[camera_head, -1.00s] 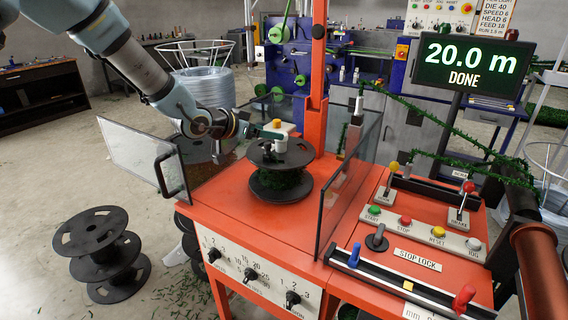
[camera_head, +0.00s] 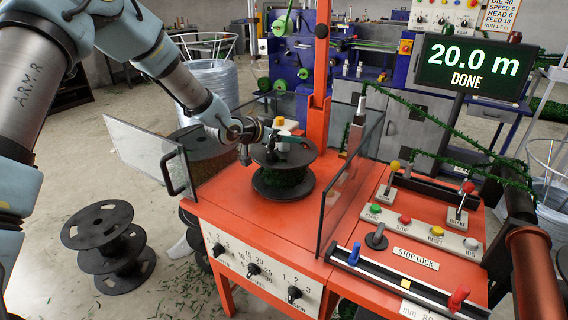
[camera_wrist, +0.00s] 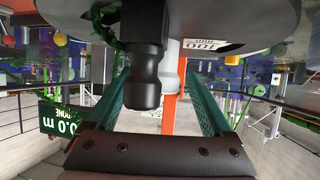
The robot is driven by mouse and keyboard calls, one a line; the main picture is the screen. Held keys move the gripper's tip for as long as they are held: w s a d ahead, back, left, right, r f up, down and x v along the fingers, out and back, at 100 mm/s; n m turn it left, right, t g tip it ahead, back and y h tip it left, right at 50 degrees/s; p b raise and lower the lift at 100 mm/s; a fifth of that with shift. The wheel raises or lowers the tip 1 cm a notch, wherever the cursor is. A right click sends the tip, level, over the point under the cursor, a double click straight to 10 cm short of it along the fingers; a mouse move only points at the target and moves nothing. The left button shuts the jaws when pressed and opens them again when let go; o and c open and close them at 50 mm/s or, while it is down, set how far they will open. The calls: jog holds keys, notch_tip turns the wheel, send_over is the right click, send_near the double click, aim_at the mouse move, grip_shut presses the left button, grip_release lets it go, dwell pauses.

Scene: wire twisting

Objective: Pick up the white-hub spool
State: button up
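A black-flanged spool (camera_head: 283,184) wound with dark green wire sits upright on the orange machine's table. A black knob (camera_wrist: 143,82) stands at its centre, with a pale cylinder (camera_wrist: 168,72) beside it in the upside-down wrist view. I cannot tell if that cylinder is the spool's hub. My gripper (camera_head: 293,139) is low over the spool's top flange, coming from the left. In the wrist view its teal fingers (camera_wrist: 158,95) are apart, with the knob between them and a gap visible to each side. The spool's hub is hidden by the wire and flange.
Clear guard panels (camera_head: 150,160) stand left and right (camera_head: 352,185) of the spool, and an orange post (camera_head: 318,85) rises behind it. Empty black spools (camera_head: 104,243) stand on the floor at left. The control panel (camera_head: 420,228) is at right; the display (camera_head: 474,68) reads 20.0 m DONE.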

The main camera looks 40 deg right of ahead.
grip_shut()
dwell(0.5)
jog(key=shift+r, duration=0.1)
